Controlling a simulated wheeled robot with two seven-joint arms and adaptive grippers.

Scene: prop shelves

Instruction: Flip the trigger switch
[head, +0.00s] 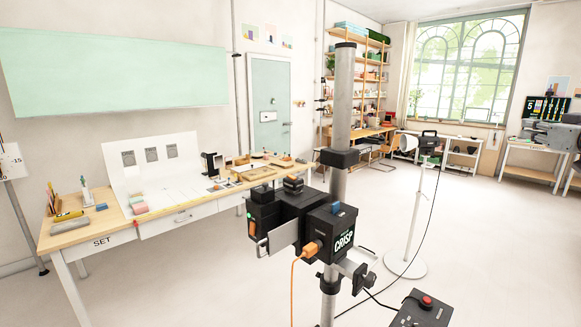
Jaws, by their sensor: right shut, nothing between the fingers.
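A black box marked CRISP (343,240) is clamped to a grey vertical pole in the middle of the head view. A small blue part (337,208) sits on its top, and an orange plug and cable enter its front. A black control box (420,310) with a red button (426,301) is at the bottom, cut off by the frame edge. I cannot tell which part is the trigger switch. My right gripper (527,126) is shut and empty at the right edge, well apart from the pole and both boxes. My left gripper is out of view.
A wooden table marked SET (75,238) with small props stands on the left. A white stand (405,265) with a black device on top is right of the pole, its cable trailing down to the floor. Open floor (490,235) lies at the right.

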